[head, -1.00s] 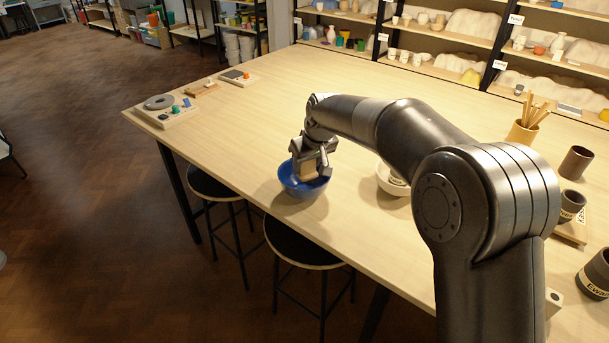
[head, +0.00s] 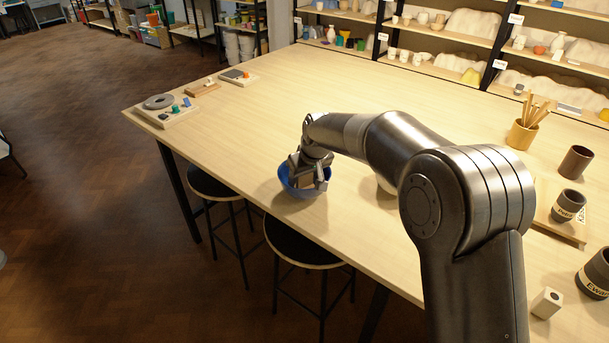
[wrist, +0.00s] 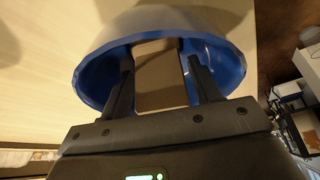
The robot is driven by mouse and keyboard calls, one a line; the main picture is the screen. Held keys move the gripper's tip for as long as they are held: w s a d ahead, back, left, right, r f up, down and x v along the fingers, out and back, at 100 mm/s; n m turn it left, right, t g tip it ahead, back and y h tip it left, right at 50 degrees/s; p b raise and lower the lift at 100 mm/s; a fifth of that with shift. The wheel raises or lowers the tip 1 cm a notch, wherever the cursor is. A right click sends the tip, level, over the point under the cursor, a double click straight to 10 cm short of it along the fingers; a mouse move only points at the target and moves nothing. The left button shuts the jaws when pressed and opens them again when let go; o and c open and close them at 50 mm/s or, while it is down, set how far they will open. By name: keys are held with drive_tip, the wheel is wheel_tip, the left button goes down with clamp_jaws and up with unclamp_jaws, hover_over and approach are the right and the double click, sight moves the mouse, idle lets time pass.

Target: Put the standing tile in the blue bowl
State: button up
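The blue bowl (head: 284,184) stands upright on the table near its front edge. My gripper (head: 310,182) is down at the bowl, with its fingers inside the rim. In the wrist view the blue bowl (wrist: 90,72) surrounds the fingertips. In the head view my gripper and the bowl wall hide the tile.
A pale bowl (head: 385,184) is mostly hidden behind my arm. Dark cups (head: 568,205), a pot of sticks (head: 522,134) and a small pale block (head: 546,303) stand at the right. Boards with small items (head: 168,108) lie at the far left. The table's middle back is clear.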

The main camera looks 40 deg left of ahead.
drive_tip(key=shift+o, duration=0.9)
drive_tip(key=shift+r, duration=0.25)
drive_tip(key=v, duration=1.2)
